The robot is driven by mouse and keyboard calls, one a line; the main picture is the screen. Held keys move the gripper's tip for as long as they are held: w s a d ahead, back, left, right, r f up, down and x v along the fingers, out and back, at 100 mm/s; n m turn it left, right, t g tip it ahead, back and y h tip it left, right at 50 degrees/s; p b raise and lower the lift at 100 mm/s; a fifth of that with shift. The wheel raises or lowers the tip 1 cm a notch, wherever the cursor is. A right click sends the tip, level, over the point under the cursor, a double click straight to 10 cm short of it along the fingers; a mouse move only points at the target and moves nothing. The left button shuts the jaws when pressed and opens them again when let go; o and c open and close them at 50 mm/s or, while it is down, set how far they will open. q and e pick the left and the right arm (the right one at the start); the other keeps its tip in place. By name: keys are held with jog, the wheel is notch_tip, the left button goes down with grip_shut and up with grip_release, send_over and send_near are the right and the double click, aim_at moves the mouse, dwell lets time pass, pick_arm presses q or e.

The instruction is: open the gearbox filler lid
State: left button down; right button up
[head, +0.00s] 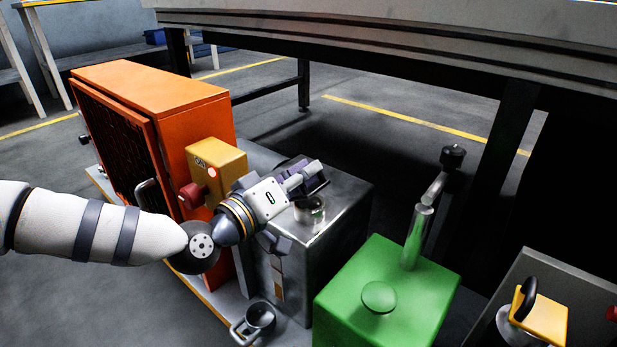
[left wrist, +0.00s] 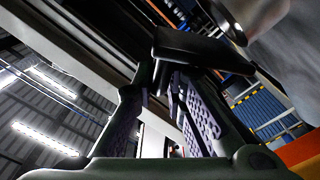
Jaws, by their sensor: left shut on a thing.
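The grey metal gearbox (head: 347,215) stands at the middle of the head view, with a short shiny filler neck (head: 310,212) on its top. My left gripper (head: 312,180) is right over this neck. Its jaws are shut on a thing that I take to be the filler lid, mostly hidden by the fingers. In the left wrist view the left gripper's purple-padded fingers (left wrist: 172,92) are close together, with a dark piece (left wrist: 200,48) across their tips. Whether the lid is raised cannot be told. My right gripper is not in view.
An orange cabinet (head: 165,90) with a yellow button box (head: 215,168) stands just left of the gearbox, close to my left arm. A green box (head: 390,300) with an upright metal pipe (head: 417,235) stands at the right front. A conveyor frame (head: 400,30) spans the top.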

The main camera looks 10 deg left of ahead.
pick_arm(q)
jog(key=shift+s+d+f+n, duration=0.1)
jog(key=shift+s+d+n, duration=0.05)
jog(key=shift+n, duration=0.15)
jog(key=c, duration=1.7)
grip_release()
